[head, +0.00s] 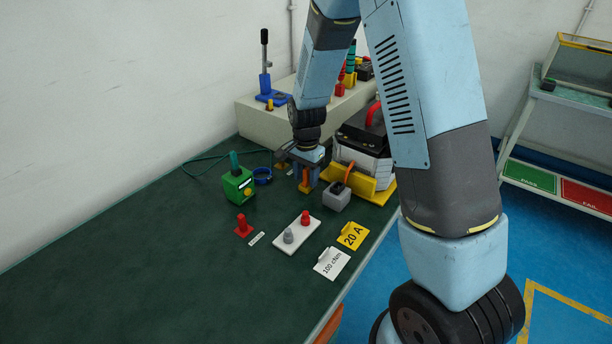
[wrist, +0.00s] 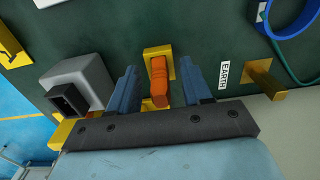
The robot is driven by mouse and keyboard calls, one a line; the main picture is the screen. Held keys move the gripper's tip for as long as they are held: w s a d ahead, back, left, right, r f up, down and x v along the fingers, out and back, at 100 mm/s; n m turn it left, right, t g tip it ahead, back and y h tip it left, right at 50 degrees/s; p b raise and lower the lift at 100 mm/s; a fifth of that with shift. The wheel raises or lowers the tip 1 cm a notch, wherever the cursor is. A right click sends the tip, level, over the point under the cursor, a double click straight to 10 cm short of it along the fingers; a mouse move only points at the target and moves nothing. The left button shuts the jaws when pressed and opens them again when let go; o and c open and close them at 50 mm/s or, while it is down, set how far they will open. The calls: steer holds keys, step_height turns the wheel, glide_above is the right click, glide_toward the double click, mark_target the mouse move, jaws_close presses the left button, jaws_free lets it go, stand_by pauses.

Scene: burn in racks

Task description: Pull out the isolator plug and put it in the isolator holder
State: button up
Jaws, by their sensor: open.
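An orange plug (wrist: 160,92) stands at a yellow plate (wrist: 154,50) on the green bench, which looks like the isolator holder. My gripper (wrist: 159,68) is open, with one blue finger on each side of the plug and a visible gap on both sides. In the head view my gripper (head: 305,187) is low over the bench around the orange plug (head: 304,176). A grey box (wrist: 92,74) with a black rectangular socket (wrist: 67,99) sits beside it; the socket looks empty. The grey box shows in the head view too (head: 336,197). The plug's lower end is hidden.
A yellow stand (head: 374,193) with a black-topped unit is close on the right. An EARTH label (wrist: 223,74), a yellow post (wrist: 262,82) and a blue ring (wrist: 288,18) are nearby. A green box (head: 239,185) stands left. The bench's front left is clear.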

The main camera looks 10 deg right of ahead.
mark_target(306, 169)
steer(key=shift+r, duration=0.1)
step_height(306, 169, up, 14)
steer(key=shift+f, duration=0.25)
stand_by(1.2)
